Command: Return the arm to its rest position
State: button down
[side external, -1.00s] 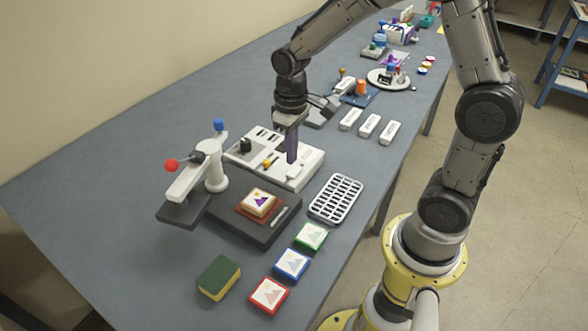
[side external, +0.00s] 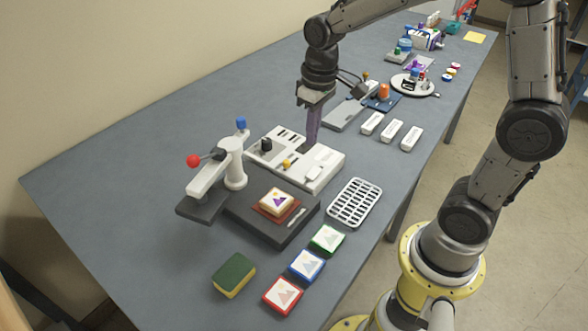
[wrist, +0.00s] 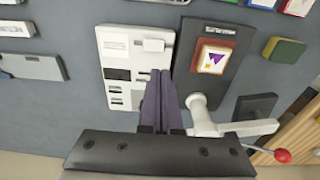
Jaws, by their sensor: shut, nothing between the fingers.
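My gripper (side external: 310,145) hangs with its purple fingers pointing down over the white control box (side external: 322,176). In the wrist view, my gripper (wrist: 160,76) has its two fingers pressed together with nothing between them. The white control box also shows there (wrist: 118,55), beyond and beside the fingertips. The fingertips look a little above the box; the exact gap is hard to tell. My arm is bent over the table from the right.
A lever press (side external: 235,165) with a red knob stands left of the box. A dark base (side external: 245,220) holds a picture block (side external: 277,201). A white rack (side external: 355,202), several coloured blocks (side external: 307,265) and a sponge (side external: 234,274) lie nearer. The table's left part is bare.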

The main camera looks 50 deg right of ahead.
jog(key=s+a+r+t, duration=0.1)
jog(key=s+r+t, duration=0.1)
jog(key=s+r, duration=0.3)
jog(key=s+a+r+t, duration=0.1)
jog(key=s+r+t, duration=0.1)
jog(key=s, duration=1)
jog(key=shift+r+t, duration=0.25)
jog(key=shift+t, duration=0.15)
jog(key=shift+s, duration=0.1)
